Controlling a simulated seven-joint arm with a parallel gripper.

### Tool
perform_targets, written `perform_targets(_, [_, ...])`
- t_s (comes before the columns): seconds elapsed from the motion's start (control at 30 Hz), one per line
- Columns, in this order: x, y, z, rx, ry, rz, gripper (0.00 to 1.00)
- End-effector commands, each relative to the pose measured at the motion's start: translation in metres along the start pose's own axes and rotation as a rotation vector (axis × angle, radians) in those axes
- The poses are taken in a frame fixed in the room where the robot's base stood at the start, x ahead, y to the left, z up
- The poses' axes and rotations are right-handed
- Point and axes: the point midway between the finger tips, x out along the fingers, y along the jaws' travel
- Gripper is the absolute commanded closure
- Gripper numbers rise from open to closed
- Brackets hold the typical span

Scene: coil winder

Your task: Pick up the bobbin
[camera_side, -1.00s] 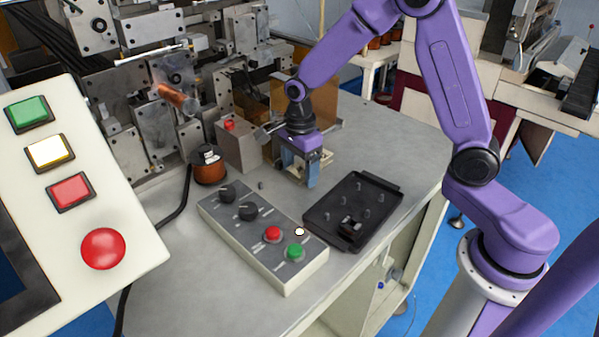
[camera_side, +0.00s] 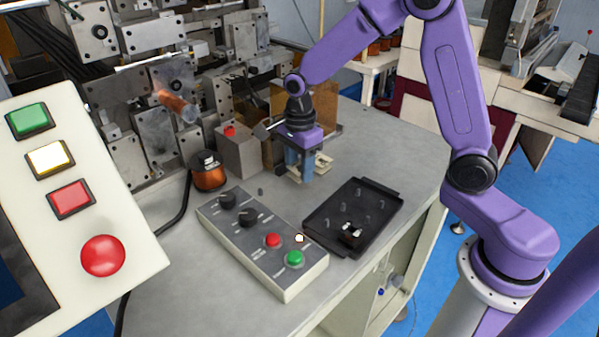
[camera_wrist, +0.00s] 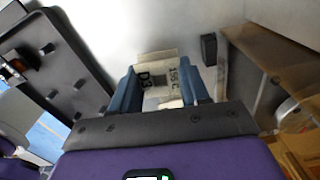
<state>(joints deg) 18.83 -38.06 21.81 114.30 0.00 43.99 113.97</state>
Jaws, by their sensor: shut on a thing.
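The bobbin (camera_wrist: 163,77) is a cream, square-flanged part with dark printed characters and a square hole. In the wrist view it sits between the two blue fingers of my gripper (camera_wrist: 166,88), which are shut on it. In the side view my gripper (camera_side: 301,165) points down at the grey bench behind the black tray. Cream edges of the bobbin (camera_side: 323,163) show on both sides of the fingers; its middle is hidden by them. I cannot tell whether it touches the bench or hangs just above it.
The black pegged tray (camera_side: 352,216) lies in front, and a control box with knobs and buttons (camera_side: 262,244) is beside it. A copper wire spool (camera_side: 208,172) and a grey box with a red button (camera_side: 238,152) stand left. A brown panel (camera_wrist: 270,62) rises close by.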

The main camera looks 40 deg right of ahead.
Motion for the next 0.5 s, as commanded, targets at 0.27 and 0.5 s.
perform_targets(0.27, [-0.045, 0.029, -0.007, 0.0, -0.003, -0.007, 0.83])
perform_targets(0.5, [-0.076, 0.067, -0.016, -0.001, -0.002, -0.005, 0.83])
